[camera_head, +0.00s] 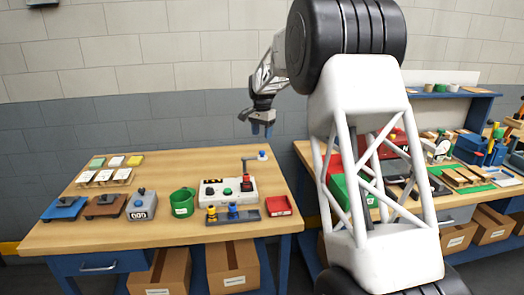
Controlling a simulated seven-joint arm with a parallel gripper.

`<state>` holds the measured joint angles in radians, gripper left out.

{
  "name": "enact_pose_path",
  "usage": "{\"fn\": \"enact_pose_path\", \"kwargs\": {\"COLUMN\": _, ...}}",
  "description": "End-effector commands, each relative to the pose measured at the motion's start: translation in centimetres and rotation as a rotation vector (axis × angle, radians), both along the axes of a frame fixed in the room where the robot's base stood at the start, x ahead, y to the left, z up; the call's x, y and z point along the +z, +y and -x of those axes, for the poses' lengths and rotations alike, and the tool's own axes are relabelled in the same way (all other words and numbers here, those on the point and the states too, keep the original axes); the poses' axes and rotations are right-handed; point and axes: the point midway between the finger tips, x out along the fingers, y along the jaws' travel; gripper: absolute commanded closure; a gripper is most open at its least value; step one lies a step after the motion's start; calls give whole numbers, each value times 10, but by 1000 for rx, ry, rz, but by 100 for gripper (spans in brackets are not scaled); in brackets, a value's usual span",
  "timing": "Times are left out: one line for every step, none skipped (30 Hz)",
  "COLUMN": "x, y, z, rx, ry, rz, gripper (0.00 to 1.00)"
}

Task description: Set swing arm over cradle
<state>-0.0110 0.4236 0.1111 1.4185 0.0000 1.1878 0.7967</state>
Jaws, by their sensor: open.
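I cannot make out which part is the cradle. My gripper (262,131) is open and empty, pointing down above the back right of the bench, apart from the swing arm and higher than it.
A green bucket (182,203), a red tray (279,206), a grey counter box (142,206) and blue (65,209) and brown (104,207) fixtures stand along the bench. Colored blocks sit at back left. My white arm link hides part of the right bench (455,209). The bench's front strip is clear.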

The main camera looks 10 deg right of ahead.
Motion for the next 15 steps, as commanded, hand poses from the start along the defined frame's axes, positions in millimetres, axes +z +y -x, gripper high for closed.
{"fn": "enact_pose_path", "kwargs": {"x": 0, "y": 0, "z": 0, "rx": 0, "ry": 0, "rz": 0, "gripper": 47}}
{"fn": "enact_pose_path", "kwargs": {"x": 0, "y": 0, "z": 0, "rx": 0, "ry": 0, "rz": 0, "gripper": 47}}
{"fn": "enact_pose_path", "kwargs": {"x": 0, "y": 0, "z": 0, "rx": 0, "ry": 0, "rz": 0, "gripper": 47}}
{"fn": "enact_pose_path", "kwargs": {"x": 0, "y": 0, "z": 0, "rx": 0, "ry": 0, "rz": 0, "gripper": 47}}
{"fn": "enact_pose_path", "kwargs": {"x": 0, "y": 0, "z": 0, "rx": 0, "ry": 0, "rz": 0, "gripper": 47}}
{"fn": "enact_pose_path", "kwargs": {"x": -1, "y": 0, "z": 0, "rx": 0, "ry": 0, "rz": 0, "gripper": 47}}
{"fn": "enact_pose_path", "kwargs": {"x": -1, "y": 0, "z": 0, "rx": 0, "ry": 0, "rz": 0, "gripper": 47}}
{"fn": "enact_pose_path", "kwargs": {"x": -2, "y": 0, "z": 0, "rx": 0, "ry": 1, "rz": 1, "gripper": 47}}
{"fn": "enact_pose_path", "kwargs": {"x": -3, "y": 0, "z": 0, "rx": 0, "ry": 1, "rz": 0, "gripper": 47}}
{"fn": "enact_pose_path", "kwargs": {"x": -4, "y": 0, "z": 0, "rx": 1, "ry": 1, "rz": 0, "gripper": 47}}
{"fn": "enact_pose_path", "kwargs": {"x": -5, "y": 0, "z": 0, "rx": 1, "ry": 1, "rz": 0, "gripper": 47}}
{"fn": "enact_pose_path", "kwargs": {"x": -8, "y": 0, "z": 1, "rx": 1, "ry": 1, "rz": 0, "gripper": 47}}
{"fn": "enact_pose_path", "kwargs": {"x": -10, "y": 0, "z": 1, "rx": 1, "ry": 3, "rz": 0, "gripper": 47}}
{"fn": "enact_pose_path", "kwargs": {"x": -12, "y": 0, "z": 1, "rx": 1, "ry": 3, "rz": 0, "gripper": 47}}
{"fn": "enact_pose_path", "kwargs": {"x": -16, "y": 0, "z": 1, "rx": 1, "ry": 3, "rz": 0, "gripper": 47}}
